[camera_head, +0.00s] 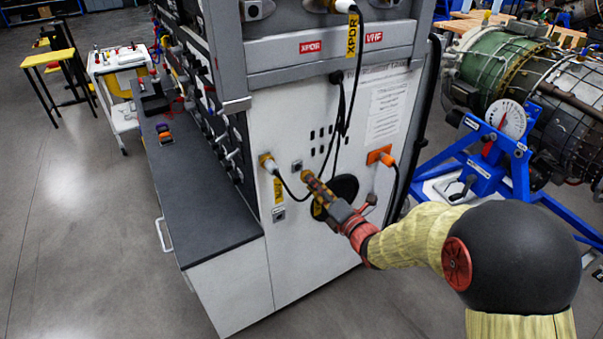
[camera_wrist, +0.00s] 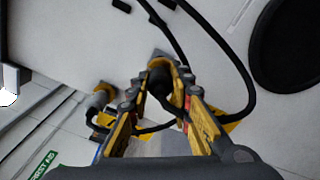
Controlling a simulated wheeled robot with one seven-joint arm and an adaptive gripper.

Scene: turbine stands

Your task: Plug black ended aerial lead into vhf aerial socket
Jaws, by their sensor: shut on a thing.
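My gripper (camera_head: 308,180) reaches to the white side panel of the rack. In the wrist view my gripper (camera_wrist: 165,88) is shut on a black lead end (camera_wrist: 159,82), with a brass-coloured collar beyond it against the panel. A black cable loops by the fingers, and a yellow tag (camera_wrist: 230,123) shows behind the right finger. The contact between lead end and panel is partly hidden. Fittings above the labels are cut off by the top edge.
An XPDR-tagged cable (camera_head: 352,38) hangs from above. An orange plug (camera_head: 381,156) is at right. A turbine on a blue stand (camera_head: 478,165) stands farther right.

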